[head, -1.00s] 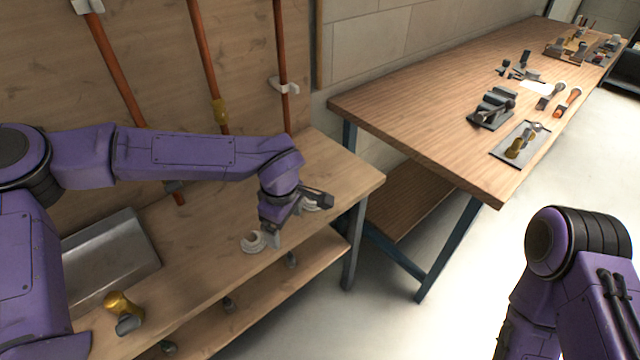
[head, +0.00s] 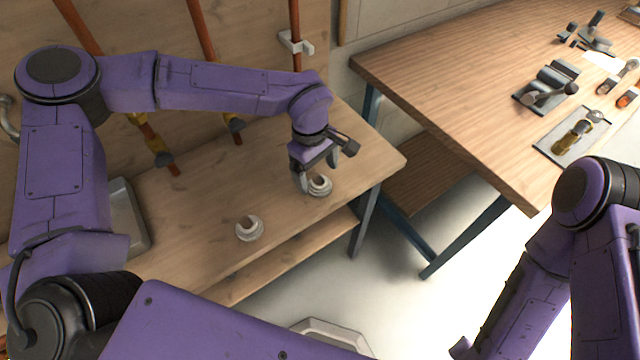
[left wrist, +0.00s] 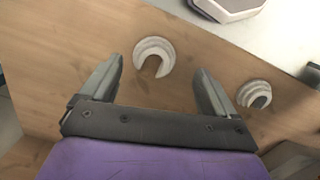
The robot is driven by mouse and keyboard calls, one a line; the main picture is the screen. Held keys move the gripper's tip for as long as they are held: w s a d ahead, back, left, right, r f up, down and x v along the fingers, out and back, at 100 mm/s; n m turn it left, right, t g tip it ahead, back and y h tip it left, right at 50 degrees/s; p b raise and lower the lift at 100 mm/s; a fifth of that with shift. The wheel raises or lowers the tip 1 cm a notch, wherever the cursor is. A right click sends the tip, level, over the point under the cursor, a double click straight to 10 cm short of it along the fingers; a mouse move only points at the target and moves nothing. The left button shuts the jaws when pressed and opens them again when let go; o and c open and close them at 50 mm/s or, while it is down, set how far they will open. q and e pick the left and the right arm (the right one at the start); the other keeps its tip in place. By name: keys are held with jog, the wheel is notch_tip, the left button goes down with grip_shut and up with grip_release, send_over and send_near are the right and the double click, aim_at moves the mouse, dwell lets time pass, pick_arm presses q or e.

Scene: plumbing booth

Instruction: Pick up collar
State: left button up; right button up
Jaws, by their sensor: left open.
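Two pale grey-white ring-shaped collars sit on the wooden bench near its front edge. The right collar (head: 320,187) is at my left gripper (head: 317,174); the left collar (head: 249,229) stands apart from it. My left gripper is open, pointing down. In the left wrist view, the near collar (left wrist: 153,56) shows between and slightly beyond the open fingertips (left wrist: 160,66), with no visible contact. The other collar (left wrist: 254,94) lies outside the right finger. My right arm is at the lower right of the head view; its gripper cannot be made out.
The bench (head: 190,210) is clear around the collars. A grey tray (head: 128,215) is partly hidden behind my left arm. Copper pipes (head: 296,75) run up the back wall. A second table (head: 450,90) with tools stands to the right, across a gap.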

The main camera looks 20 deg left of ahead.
aim_at(319, 180)
pick_arm(q)
jog(key=f, duration=0.2)
jog(key=w+f, duration=0.1)
jog(key=f, duration=0.1)
jog(key=shift+d+f, duration=0.15)
jog(key=shift+f, duration=0.05)
jog(key=shift+s+r, duration=0.15)
jog(key=shift+s, duration=0.1)
jog(key=shift+w, duration=0.1)
jog(key=c, duration=1.1)
